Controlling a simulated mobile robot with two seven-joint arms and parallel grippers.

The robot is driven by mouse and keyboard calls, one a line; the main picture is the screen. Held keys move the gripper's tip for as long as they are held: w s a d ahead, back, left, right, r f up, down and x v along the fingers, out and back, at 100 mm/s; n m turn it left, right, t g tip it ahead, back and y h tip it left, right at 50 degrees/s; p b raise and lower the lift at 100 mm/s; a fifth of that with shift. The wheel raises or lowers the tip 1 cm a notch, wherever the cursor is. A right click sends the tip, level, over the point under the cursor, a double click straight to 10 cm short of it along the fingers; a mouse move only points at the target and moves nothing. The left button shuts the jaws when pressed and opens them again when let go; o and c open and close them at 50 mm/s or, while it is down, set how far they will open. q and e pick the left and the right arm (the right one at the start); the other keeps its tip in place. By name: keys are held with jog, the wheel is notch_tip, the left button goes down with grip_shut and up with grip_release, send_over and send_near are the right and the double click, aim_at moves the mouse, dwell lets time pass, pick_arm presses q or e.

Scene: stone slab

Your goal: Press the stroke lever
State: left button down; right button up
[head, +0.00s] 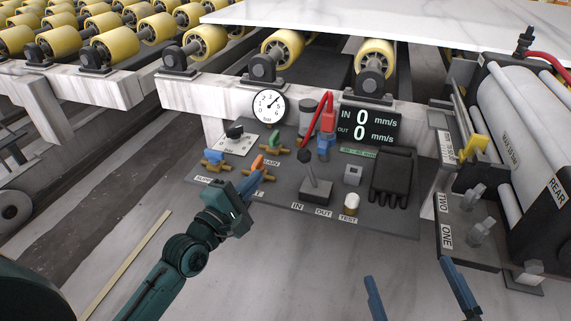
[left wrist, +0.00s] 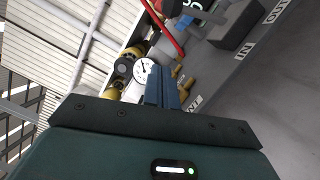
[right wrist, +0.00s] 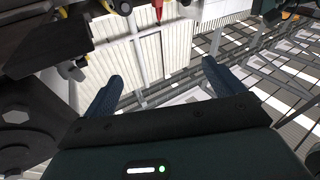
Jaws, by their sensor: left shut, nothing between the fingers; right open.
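The stroke lever, a slanted rod with a black ball knob (head: 305,157), rises from a grey block (head: 316,190) behind the IN and OUT labels on the control panel. My left gripper (head: 252,183) is shut and empty, to the left of the lever block and apart from the knob in the head view. Its closed blue fingers (left wrist: 162,87) show in the left wrist view, with the IN and OUT labels to their right. My right gripper (head: 415,290) is open and empty at the lower right, in front of the panel; its spread fingers also show in the right wrist view (right wrist: 160,85).
Coloured valve handles, one orange (head: 257,163), stand close behind my left gripper. A gauge (head: 269,106), a red lever (head: 328,113), a speed display (head: 369,125) and a white TEST button (head: 351,204) surround the lever. A machine with rollers (head: 515,130) stands right.

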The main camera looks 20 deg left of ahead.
aim_at(309, 169)
pick_arm(q)
jog(key=b+x, duration=0.1)
jog(key=x, duration=0.4)
jog(key=shift+w+d+f+b, duration=0.1)
jog(key=shift+w+f+b, duration=0.05)
jog(key=shift+w+b, duration=0.2)
jog(key=d, duration=0.1)
jog(key=d+r, duration=0.1)
jog(key=d, duration=0.1)
jog(key=shift+w+r, duration=0.1)
jog(key=shift+w, duration=0.15)
jog(key=shift+d+r+b, duration=0.25)
jog(key=shift+d+b, duration=0.05)
jog(key=shift+d, duration=0.15)
pick_arm(e)
jog(key=shift+a+r+m+y, duration=0.1)
jog(key=shift+a+m+y, duration=0.15)
jog(key=shift+m+y, duration=0.05)
jog(key=shift+r, duration=0.1)
